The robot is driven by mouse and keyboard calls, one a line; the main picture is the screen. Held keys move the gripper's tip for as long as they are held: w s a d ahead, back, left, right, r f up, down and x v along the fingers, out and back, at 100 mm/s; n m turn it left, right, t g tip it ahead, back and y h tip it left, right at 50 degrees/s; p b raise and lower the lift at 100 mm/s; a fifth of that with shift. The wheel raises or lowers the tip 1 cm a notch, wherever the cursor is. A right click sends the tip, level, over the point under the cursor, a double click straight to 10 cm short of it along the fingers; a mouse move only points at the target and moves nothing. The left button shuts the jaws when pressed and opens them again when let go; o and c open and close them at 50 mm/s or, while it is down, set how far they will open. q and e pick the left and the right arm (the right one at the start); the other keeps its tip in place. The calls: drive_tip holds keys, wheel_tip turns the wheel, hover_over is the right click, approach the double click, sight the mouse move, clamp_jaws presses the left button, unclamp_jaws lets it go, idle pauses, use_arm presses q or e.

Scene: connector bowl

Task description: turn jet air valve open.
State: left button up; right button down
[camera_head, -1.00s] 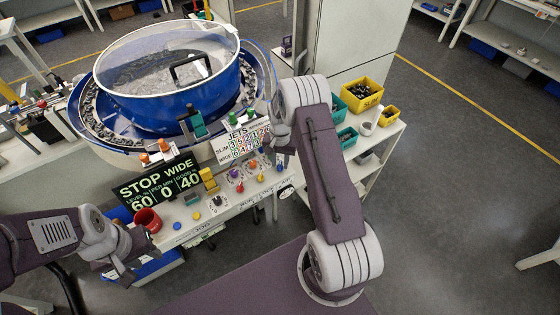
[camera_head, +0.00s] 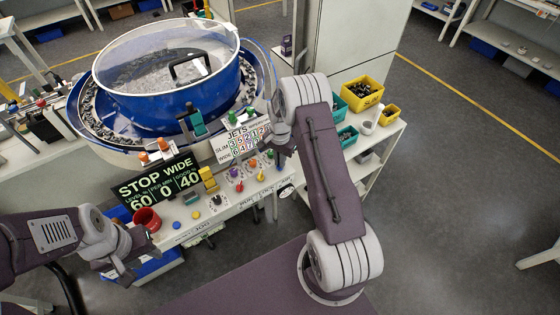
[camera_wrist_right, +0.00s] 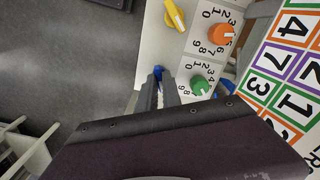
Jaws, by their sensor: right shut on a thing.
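My right gripper (camera_head: 283,160) is at the right end of the control panel below the bowl feeder. In the right wrist view its two grey fingers (camera_wrist_right: 160,90) are close together on a small blue handle (camera_wrist_right: 158,71), which appears to be the jet air valve. Only the blue tip shows past the fingers, so the valve's angle cannot be told. In the head view my gripper hides the handle, near the "AIR" label. My left gripper (camera_head: 124,271) hangs at lower left beside the red cup (camera_head: 147,219), away from the valve; its jaw opening is unclear.
Beside the handle are a green knob (camera_wrist_right: 201,86), an orange knob (camera_wrist_right: 221,35) and a yellow lever (camera_wrist_right: 174,14). The jets board (camera_head: 241,143) stands close by. The blue bowl (camera_head: 170,100) is behind. A shelf with yellow bins (camera_head: 362,93) is at right.

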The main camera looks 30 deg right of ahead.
drive_tip(key=m, duration=0.3)
drive_tip(key=shift+m, duration=0.4)
drive_tip(key=m, duration=0.3)
drive_tip(key=shift+m, duration=0.3)
drive_tip(key=m, duration=0.6)
drive_tip(key=shift+r+b, duration=0.1)
drive_tip(key=shift+b, duration=0.3)
drive_tip(key=shift+w+m, duration=0.1)
drive_tip(key=shift+m, duration=0.4)
drive_tip(key=c, duration=1.5)
unclamp_jaws()
wheel_tip(320, 180, up, 9)
drive_tip(key=shift+r+b, duration=0.1)
drive_tip(key=shift+b, duration=0.6)
drive_tip(key=shift+a, duration=0.1)
